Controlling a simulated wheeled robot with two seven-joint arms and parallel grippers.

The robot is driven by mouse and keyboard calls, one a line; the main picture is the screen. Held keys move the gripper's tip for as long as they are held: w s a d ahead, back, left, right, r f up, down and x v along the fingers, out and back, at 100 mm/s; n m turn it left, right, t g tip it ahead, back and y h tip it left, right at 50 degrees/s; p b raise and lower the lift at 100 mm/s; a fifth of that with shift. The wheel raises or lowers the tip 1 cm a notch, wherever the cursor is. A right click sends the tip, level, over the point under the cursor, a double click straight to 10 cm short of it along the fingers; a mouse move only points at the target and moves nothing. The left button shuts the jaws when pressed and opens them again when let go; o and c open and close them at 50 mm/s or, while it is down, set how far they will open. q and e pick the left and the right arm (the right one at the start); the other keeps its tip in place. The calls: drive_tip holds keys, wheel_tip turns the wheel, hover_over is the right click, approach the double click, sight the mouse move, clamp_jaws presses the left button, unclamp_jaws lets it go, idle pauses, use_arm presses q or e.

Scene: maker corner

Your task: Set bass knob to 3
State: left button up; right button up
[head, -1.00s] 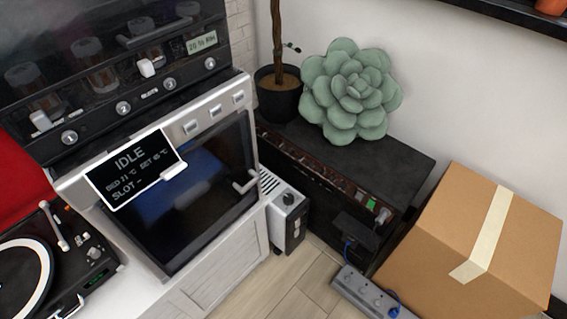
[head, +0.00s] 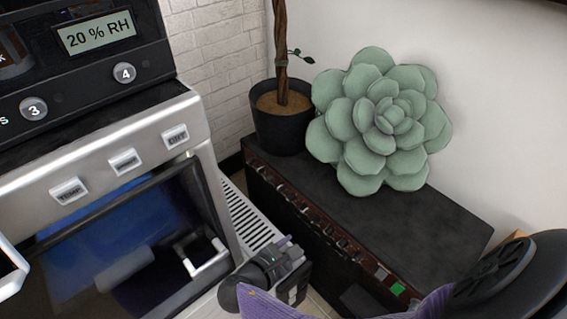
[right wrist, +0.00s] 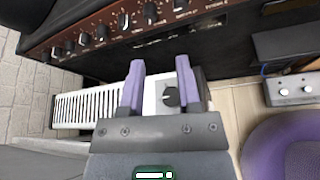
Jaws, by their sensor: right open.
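The black amplifier (head: 400,215) stands on the floor, with a row of knobs on its brown panel (head: 325,230). The right wrist view shows the panel (right wrist: 112,28) closer, with several dark knobs. Their labels are too small to read, so I cannot tell which is bass. My right gripper (head: 284,248) is in front of the amplifier in the head view. Its two purple fingers (right wrist: 160,65) are open and empty, pointing toward the panel and apart from the knobs. My left gripper is not in view.
A white slatted heater (right wrist: 85,107) with a dark dial (right wrist: 171,97) is below the right fingers. A plant pot (head: 284,128) and green succulent cushion (head: 378,125) sit on the amplifier. An oven-like machine (head: 125,165) stands left.

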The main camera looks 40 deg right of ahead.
sight(313, 222)
drive_tip(key=b+x, duration=0.1)
drive_tip(key=x, duration=0.2)
drive_tip(key=b+x, duration=0.1)
drive_tip(key=x, duration=0.2)
drive_tip(key=w+b+x, duration=0.1)
drive_tip(key=b+x, duration=0.1)
drive_tip(key=x, duration=0.1)
drive_tip(key=shift+d+r, duration=0.1)
drive_tip(key=shift+r, duration=0.15)
drive_tip(key=shift+w+d, duration=0.1)
drive_tip(key=shift+d, duration=0.25)
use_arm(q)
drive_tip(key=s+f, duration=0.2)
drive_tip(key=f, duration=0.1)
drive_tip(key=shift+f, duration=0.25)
use_arm(e)
drive_tip(key=shift+c, duration=0.2)
drive_tip(key=c, duration=0.5)
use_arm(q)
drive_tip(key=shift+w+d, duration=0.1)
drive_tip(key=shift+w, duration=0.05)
use_arm(e)
clamp_jaws()
